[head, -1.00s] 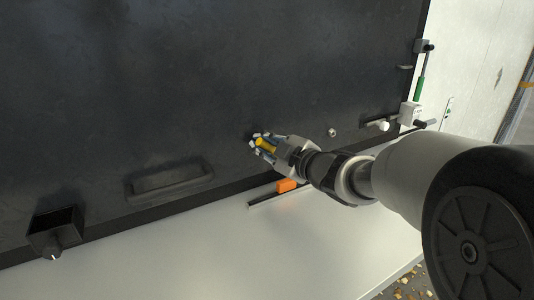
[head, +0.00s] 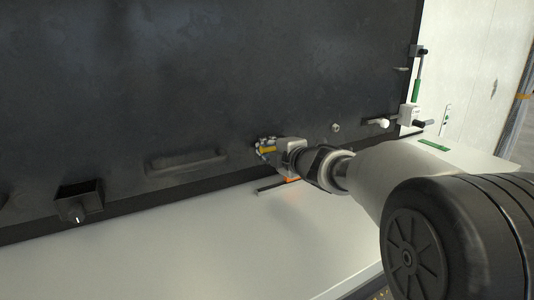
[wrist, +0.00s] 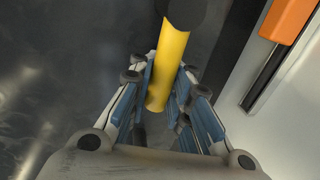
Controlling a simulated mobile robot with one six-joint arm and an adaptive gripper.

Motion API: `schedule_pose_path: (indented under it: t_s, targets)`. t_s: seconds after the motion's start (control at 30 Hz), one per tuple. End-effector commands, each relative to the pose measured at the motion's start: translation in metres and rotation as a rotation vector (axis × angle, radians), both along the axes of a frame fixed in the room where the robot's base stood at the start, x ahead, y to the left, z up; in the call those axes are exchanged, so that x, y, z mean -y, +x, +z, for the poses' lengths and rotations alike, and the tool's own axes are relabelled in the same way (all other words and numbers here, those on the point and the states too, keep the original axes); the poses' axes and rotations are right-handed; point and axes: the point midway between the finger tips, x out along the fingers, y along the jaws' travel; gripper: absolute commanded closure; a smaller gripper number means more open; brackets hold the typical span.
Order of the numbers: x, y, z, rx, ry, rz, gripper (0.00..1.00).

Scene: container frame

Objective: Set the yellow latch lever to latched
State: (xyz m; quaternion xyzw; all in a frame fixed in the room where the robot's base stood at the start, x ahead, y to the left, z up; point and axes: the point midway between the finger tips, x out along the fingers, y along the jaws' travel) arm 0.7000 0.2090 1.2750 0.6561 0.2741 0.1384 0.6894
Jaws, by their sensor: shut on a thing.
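The yellow latch lever (head: 268,150) is on the dark panel, just above the light ledge. In the head view it lies roughly level, partly hidden by my gripper (head: 266,149). In the wrist view the yellow lever (wrist: 172,60) runs from a dark round pivot at the top down between the blue-padded fingers. My gripper (wrist: 160,88) is shut on the lever, with its fingers on both sides of it.
An orange slider (head: 292,180) in a dark slot sits close below my gripper; it also shows in the wrist view (wrist: 288,18). A black knob box (head: 80,202) and a bar handle (head: 187,161) are on the left. A white knob (head: 378,122) and green handle (head: 416,91) are on the right.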

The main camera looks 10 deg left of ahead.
Motion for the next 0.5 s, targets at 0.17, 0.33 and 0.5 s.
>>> schedule_pose_path:
  t_s: [0.17,0.33,0.5]
  targets:
    - [0.0006,0.001,-0.0027,0.013,-0.021,0.0,1.0]
    - [0.0008,0.0011,-0.0026,0.016,-0.027,0.0,1.0]
    - [0.0009,0.0011,-0.0028,0.016,-0.029,0.0,1.0]
